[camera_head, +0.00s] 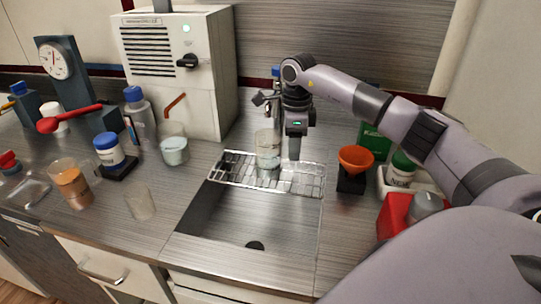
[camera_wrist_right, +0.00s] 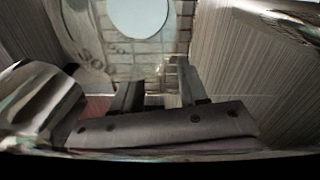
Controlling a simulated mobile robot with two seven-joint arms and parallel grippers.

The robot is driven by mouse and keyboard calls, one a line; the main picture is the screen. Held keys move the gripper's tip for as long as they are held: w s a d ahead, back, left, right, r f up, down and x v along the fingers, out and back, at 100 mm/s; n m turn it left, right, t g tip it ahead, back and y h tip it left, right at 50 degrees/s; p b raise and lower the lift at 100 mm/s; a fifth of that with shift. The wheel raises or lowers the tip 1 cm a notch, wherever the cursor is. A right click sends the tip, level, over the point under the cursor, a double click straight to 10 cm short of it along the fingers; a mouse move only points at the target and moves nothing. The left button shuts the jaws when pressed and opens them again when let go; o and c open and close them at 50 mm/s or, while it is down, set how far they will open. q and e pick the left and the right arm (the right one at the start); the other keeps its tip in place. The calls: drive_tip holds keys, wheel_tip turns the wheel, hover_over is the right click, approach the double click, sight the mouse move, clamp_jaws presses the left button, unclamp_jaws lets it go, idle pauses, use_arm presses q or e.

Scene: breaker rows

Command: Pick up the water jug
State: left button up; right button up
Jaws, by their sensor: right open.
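A clear glass vessel with water (camera_head: 267,152), which I take for the water jug, stands upright on the wire rack over the sink. My right gripper (camera_head: 294,150) points down just right of it, apart from it as far as I can tell. In the right wrist view the jug's pale round water surface (camera_wrist_right: 138,14) is at the top edge, ahead of the jaws. My right gripper (camera_wrist_right: 158,92) shows its two fingers spread with nothing between them. My left gripper is not in view.
The wire rack (camera_head: 300,180) spans the back of the sink (camera_head: 240,222). An orange funnel (camera_head: 355,158) on a dark stand is right of the sink. Left stand another glass of pale liquid (camera_head: 173,152), an empty glass (camera_head: 140,203) and a white machine (camera_head: 180,100).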

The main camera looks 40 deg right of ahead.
clamp_jaws()
drive_tip(key=shift+r, duration=0.1)
